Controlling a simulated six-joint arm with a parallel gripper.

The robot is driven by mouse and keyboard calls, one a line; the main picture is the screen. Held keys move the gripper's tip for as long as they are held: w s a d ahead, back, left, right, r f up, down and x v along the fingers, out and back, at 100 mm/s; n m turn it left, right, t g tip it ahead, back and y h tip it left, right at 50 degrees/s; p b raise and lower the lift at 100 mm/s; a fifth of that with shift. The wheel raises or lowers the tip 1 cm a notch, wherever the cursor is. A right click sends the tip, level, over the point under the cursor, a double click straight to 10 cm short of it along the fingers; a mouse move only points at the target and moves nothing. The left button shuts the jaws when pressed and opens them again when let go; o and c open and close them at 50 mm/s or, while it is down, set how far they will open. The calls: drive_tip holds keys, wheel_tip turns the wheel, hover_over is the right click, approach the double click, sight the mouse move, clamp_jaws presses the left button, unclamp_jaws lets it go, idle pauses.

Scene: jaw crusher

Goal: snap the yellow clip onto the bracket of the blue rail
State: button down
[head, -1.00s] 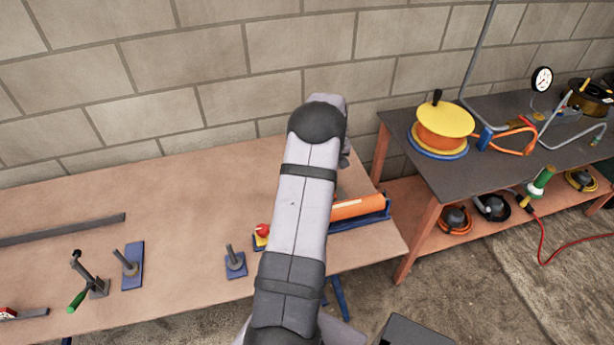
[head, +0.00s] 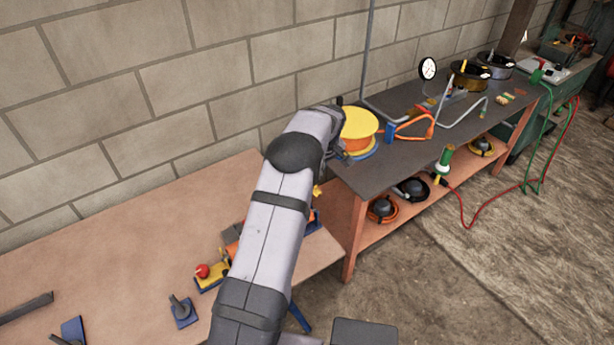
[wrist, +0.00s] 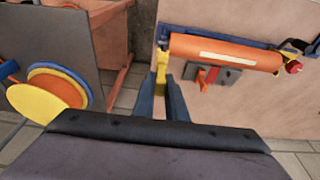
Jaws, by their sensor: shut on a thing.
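The yellow clip (wrist: 161,66) is between the blue-grey fingers of my gripper (wrist: 163,94) in the wrist view. My gripper is shut on it. The clip's tip shows as a small yellow patch in the head view (head: 317,191), beside my arm. The blue rail (wrist: 200,36) lies on the workbench along an orange cylinder. In the wrist view the clip appears close to the rail's left end. I cannot tell whether they touch, and I cannot make out the bracket. In the head view my arm covers most of the rail; a blue end (head: 312,222) shows.
A yellow and orange reel (head: 358,128) stands on the dark table (head: 400,150), close to my wrist. A gap separates the two tables.

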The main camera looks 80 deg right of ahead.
drive_tip(key=shift+f, duration=0.1)
idle(0.3)
drive_tip(key=shift+f+b, duration=2.1)
drive_tip(key=shift+f, duration=0.7)
drive_tip(key=shift+f+b, duration=1.5)
drive_tip(key=shift+f, duration=0.15)
idle(0.6)
drive_tip(key=c, duration=1.7)
unclamp_jaws()
drive_tip(key=shift+r, duration=0.15)
drive_tip(key=shift+b+v, duration=1.25)
drive_tip(key=shift+v, duration=2.25)
